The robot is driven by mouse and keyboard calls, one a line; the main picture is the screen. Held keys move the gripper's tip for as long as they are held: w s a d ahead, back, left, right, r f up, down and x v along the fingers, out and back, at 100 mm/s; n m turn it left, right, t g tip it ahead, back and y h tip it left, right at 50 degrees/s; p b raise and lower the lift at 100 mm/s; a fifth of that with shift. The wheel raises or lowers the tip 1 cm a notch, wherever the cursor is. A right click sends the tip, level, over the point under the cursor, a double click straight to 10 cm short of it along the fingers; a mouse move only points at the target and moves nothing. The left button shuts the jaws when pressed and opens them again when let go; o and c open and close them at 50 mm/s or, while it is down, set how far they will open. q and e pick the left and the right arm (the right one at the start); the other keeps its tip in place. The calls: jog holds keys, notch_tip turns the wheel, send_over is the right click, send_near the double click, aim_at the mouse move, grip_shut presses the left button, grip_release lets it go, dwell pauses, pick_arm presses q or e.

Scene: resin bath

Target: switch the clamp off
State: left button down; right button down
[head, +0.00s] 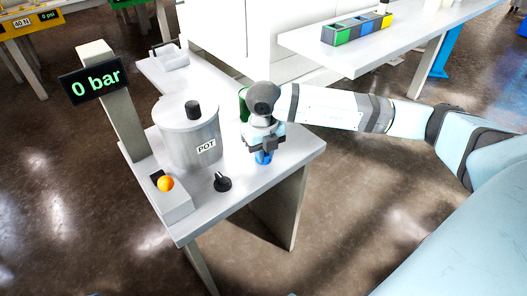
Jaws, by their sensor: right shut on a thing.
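A grey control box (176,208) stands at the front left of the small table, with an orange round knob or lamp (166,184) and a dark part beside it. A black knob (222,182) sits on the tabletop to its right. I cannot tell from the picture which of these works the clamp. My right gripper (263,149) points down over the right side of the table and is shut on a blue object (263,158), mostly hidden by the fingers. My left gripper is not in view.
A grey lidded pot (188,140) marked POT stands between the control box and my right gripper. A post carries a display (91,86) reading 0 bar. A green object (243,104) is partly hidden behind my right gripper. The table's front right (285,156) is clear.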

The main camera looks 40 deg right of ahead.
jog(key=shift+n, duration=1.3)
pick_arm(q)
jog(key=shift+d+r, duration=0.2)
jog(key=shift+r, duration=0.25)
pick_arm(e)
jog(key=c, duration=1.1)
grip_release()
jog(key=shift+r, duration=0.1)
